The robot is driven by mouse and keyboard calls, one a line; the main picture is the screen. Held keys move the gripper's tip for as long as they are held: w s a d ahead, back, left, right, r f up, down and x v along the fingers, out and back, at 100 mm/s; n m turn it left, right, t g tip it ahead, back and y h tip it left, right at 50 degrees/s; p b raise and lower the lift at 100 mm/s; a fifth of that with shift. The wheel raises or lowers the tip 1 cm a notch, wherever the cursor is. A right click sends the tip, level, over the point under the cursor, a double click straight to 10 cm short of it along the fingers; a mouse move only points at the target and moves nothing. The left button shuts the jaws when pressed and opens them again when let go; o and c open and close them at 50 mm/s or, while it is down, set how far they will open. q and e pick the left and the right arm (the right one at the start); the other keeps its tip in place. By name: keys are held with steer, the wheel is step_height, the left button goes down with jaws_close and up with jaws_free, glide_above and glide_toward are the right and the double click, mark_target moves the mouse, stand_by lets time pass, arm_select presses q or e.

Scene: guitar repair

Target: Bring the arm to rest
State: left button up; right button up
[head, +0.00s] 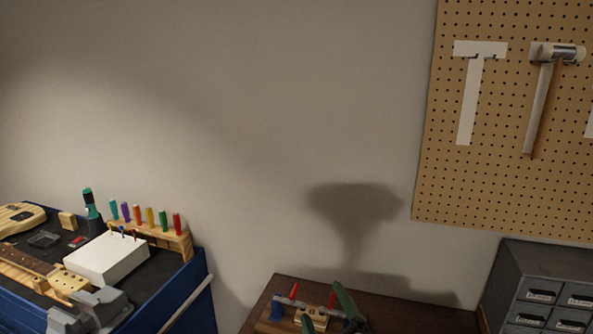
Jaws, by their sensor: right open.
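Neither of my grippers can be made out in the head view, and no arm link is clearly visible. A hammer (541,108) with a pale handle hangs head-up on the pegboard (480,190) at the upper right. Its silvery head is at the top. A white hammer-shaped outline (473,95) to its left is bare. A dark, soft-edged shadow (355,215) falls on the wall in the middle.
A blue bench (190,295) at lower left carries a guitar neck (32,268), a white box (107,258), a rack of coloured handles (165,238) and grey vise-like blocks (100,307). A brown table (400,318) holds clamps; grey drawers (545,275) stand right.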

steer(key=s+d+f+m+g+h, duration=0.25)
steer(key=s+d+f+m, duration=0.2)
steer(key=f, duration=0.25)
steer(key=s+d+f+m+g+h, duration=0.2)
steer(key=s+d+f+m+g, duration=0.15)
steer(key=s+d+f, duration=0.3)
steer(key=s+d+f+m+g, duration=0.15)
steer(key=s+f+g, duration=0.3)
steer(key=s, duration=0.55)
steer(key=s+d+f+m+g, duration=0.1)
steer(key=s+d+f+g, duration=0.3)
steer(key=s, duration=0.5)
step_height(320, 180, down, 34)
steer(key=s+a+g+b, duration=0.1)
steer(key=s+b, duration=0.1)
steer(key=b, duration=0.4)
steer(key=s+d+f+b, duration=0.1)
steer(key=s+f+b, duration=0.1)
steer(key=s+f, duration=0.6)
steer(key=s+d+f+g+b, duration=0.1)
steer(key=s+f+b, duration=0.1)
steer(key=s+f, duration=0.6)
step_height(320, 180, down, 3)
steer(key=shift+d+r, duration=0.15)
steer(key=shift+d, duration=0.1)
